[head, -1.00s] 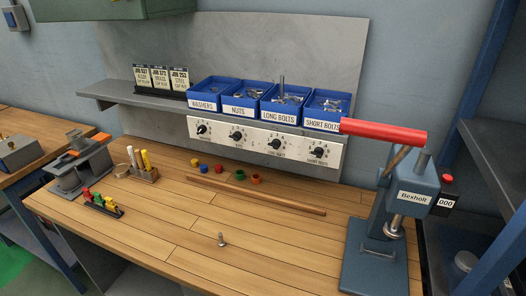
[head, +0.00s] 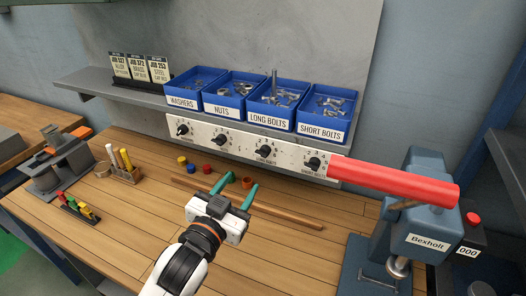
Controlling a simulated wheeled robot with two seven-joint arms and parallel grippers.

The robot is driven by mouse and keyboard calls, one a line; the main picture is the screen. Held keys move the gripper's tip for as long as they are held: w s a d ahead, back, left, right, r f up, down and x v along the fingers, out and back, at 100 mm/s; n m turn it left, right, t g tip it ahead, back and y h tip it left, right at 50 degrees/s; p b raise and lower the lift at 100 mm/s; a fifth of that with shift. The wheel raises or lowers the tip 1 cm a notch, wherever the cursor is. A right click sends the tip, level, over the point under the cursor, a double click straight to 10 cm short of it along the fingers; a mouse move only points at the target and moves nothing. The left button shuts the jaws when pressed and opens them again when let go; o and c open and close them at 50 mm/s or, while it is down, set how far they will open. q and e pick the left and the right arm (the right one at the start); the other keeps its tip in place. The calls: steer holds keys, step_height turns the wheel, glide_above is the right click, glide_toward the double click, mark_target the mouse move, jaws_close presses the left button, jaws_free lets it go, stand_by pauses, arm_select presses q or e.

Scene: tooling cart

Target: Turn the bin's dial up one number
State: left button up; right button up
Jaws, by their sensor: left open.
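Four blue bins stand on the shelf: washers (head: 183,104), nuts (head: 221,111), long bolts (head: 268,121) and short bolts (head: 322,133). A pale panel below them carries one black dial under each bin: the washers dial (head: 182,129), nuts dial (head: 221,140), long bolts dial (head: 265,151) and short bolts dial (head: 314,163). Small numbers ring the dials; exact pointer settings are too small to read surely. My left gripper (head: 237,187) is open and empty, its teal fingers pointing toward the panel, in front of and below the dials. My right gripper is out of view.
A press with a red handle (head: 395,182) stands at the right, the handle reaching near the short bolts dial. A wooden rod (head: 290,215) lies across the bench behind my gripper. Small coloured rings (head: 206,169) lie below the panel. A pen holder (head: 123,173) stands left.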

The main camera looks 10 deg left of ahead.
mark_target(260, 154)
arm_select(q)
steer(key=w, duration=0.3)
steer(key=w+d+p, duration=0.1)
steer(key=w, duration=0.2)
steer(key=w+p, duration=0.1)
steer(key=w, duration=0.2)
steer(key=shift+w+d+r, duration=0.1)
steer(key=shift+d+r, duration=0.05)
steer(key=shift+d, duration=0.25)
steer(key=shift+w, duration=0.3)
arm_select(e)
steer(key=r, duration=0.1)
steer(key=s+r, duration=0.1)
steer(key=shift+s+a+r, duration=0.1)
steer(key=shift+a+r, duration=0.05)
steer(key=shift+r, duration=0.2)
arm_select(q)
steer(key=shift+d, duration=0.1)
steer(key=c, duration=0.9)
steer(key=shift+c, duration=0.2)
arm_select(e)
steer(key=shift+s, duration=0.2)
arm_select(q)
steer(key=shift+p, duration=0.35)
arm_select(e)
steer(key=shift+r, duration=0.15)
